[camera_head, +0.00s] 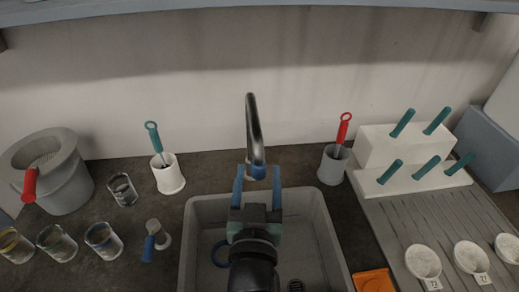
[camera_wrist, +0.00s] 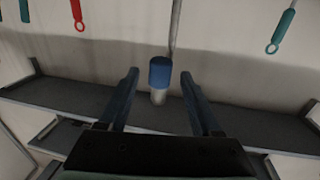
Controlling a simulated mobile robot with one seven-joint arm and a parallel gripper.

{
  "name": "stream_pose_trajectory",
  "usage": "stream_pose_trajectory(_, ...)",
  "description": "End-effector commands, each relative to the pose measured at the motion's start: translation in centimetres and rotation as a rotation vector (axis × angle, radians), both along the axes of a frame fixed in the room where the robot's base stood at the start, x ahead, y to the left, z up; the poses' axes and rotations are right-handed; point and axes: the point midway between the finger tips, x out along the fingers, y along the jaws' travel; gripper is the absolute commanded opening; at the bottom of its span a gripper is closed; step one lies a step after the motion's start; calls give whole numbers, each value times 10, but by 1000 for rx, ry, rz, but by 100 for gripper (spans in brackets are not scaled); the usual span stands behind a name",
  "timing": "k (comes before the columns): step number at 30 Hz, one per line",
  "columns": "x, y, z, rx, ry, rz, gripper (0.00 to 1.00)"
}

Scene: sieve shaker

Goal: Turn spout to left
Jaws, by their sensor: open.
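The faucet's spout (camera_head: 252,125) is a curved metal pipe at the back of the sink, with a blue tip (camera_wrist: 160,72). In the head view it points forward, toward me, over the sink's back edge. My gripper (camera_head: 258,169) is open, with its two blue fingers one on each side of the spout's tip. In the wrist view, the blue tip shows between my fingers (camera_wrist: 160,76) with a gap on both sides. Whether the tip is fully in between in depth is hard to tell. The faucet's base is hidden.
The grey sink (camera_head: 330,240) lies under my arm. A white brush holder (camera_head: 170,178) stands to the left and a grey one (camera_head: 332,166) to the right. Glasses (camera_head: 104,241) and a grey bucket (camera_head: 65,185) are at the left. A white rack (camera_head: 400,181) and drainboard (camera_head: 385,215) are right.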

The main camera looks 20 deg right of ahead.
Motion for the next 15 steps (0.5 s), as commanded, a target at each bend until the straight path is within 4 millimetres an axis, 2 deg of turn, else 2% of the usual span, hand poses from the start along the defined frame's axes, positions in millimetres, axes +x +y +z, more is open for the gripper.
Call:
stream_pose_trajectory(6, 34, -16, 2, -1, -2, 0, 66)
stream_pose_trajectory(15, 52, -25, 0, 1, 0, 0, 66)
